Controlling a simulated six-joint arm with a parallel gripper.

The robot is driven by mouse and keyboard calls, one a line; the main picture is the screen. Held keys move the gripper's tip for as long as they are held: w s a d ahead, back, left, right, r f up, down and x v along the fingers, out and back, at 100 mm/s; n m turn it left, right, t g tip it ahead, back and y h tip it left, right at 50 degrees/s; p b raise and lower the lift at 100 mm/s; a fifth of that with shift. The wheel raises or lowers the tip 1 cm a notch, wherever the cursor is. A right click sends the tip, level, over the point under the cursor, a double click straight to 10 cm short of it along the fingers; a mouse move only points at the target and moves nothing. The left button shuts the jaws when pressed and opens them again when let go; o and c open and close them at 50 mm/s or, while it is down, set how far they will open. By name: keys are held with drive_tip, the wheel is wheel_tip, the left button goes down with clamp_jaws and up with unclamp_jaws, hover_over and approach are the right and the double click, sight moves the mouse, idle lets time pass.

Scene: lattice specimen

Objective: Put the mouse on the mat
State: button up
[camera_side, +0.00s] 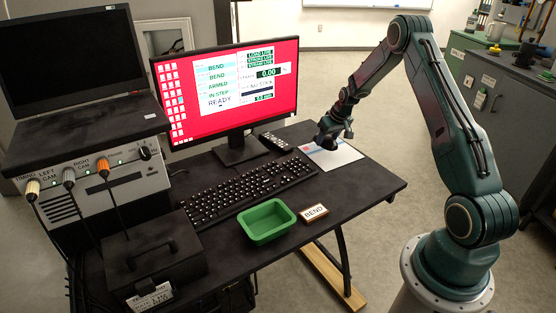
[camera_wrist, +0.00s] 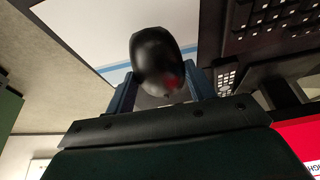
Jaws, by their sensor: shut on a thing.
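The black mouse (camera_wrist: 155,55) is between the two blue fingers of my gripper (camera_wrist: 163,85), which is shut on it. In the side view my gripper (camera_side: 329,138) is at the far right part of the desk, over the mat's back-left part. It mostly hides the mouse there. The mat (camera_side: 346,158) is a pale sheet lying flat, with a small red mark near its left side. In the wrist view the white mat (camera_wrist: 95,22) with a blue stripe shows behind the mouse. I cannot tell whether the mouse touches the mat.
The black keyboard (camera_side: 240,193) lies just left of the mat. A remote-like device (camera_side: 276,141) and the monitor (camera_side: 228,95) stand behind. The desk's right edge (camera_side: 392,180) is close to the mat.

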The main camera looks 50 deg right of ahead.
sight(327, 147)
drive_tip(key=shift+f, duration=2.1)
drive_tip(key=o, duration=1)
drive_tip(key=shift+f, duration=0.1)
drive_tip(key=shift+v, duration=6.1)
